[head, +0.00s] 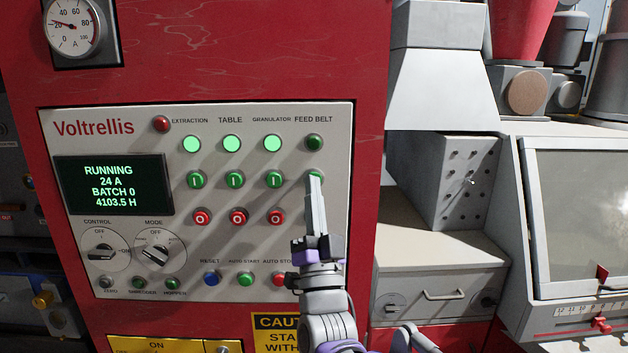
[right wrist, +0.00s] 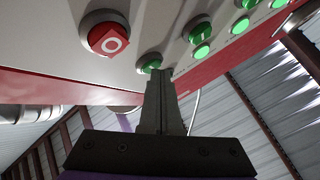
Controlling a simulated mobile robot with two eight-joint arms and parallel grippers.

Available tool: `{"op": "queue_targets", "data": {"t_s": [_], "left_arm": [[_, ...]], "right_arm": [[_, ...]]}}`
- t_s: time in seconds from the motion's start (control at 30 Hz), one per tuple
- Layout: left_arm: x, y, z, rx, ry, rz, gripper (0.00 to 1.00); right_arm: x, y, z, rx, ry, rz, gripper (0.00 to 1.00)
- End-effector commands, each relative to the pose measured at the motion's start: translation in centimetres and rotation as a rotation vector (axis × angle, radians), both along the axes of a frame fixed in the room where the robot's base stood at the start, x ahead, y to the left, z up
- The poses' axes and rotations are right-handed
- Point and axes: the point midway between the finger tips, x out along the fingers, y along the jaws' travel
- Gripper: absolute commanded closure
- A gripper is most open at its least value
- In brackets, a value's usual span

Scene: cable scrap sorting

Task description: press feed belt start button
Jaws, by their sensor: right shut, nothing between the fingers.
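The grey control panel (head: 340,120) has a FEED BELT column at its right. The feed belt lamp (head: 315,143) is dark green, unlit. Below it, the green feed belt start button (head: 316,174) shows only partly, behind the fingertips of my right gripper (head: 313,182). The gripper is shut and empty, pointing up at the button. I cannot tell whether the tips touch it. In the right wrist view, the shut fingers (right wrist: 166,73) end beside a green round part (right wrist: 150,65) on the panel. My left gripper is not in view.
Lit green lamps (head: 231,143), green start buttons (head: 235,180) and red stop buttons (head: 239,217) stand in columns left of the gripper. The display (head: 113,184) reads RUNNING. A row of small buttons (head: 245,279) lies below. A grey machine (head: 440,240) stands right of the panel.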

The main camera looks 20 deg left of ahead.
Motion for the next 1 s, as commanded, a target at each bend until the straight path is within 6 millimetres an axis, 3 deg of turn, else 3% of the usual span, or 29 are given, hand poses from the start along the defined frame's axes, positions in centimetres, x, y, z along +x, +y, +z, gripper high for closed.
{"op": "queue_targets", "data": {"t_s": [1.0], "left_arm": [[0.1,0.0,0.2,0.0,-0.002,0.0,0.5]], "right_arm": [[-1.9,-0.5,0.0,0.001,0.0,0.001,1.0]]}}
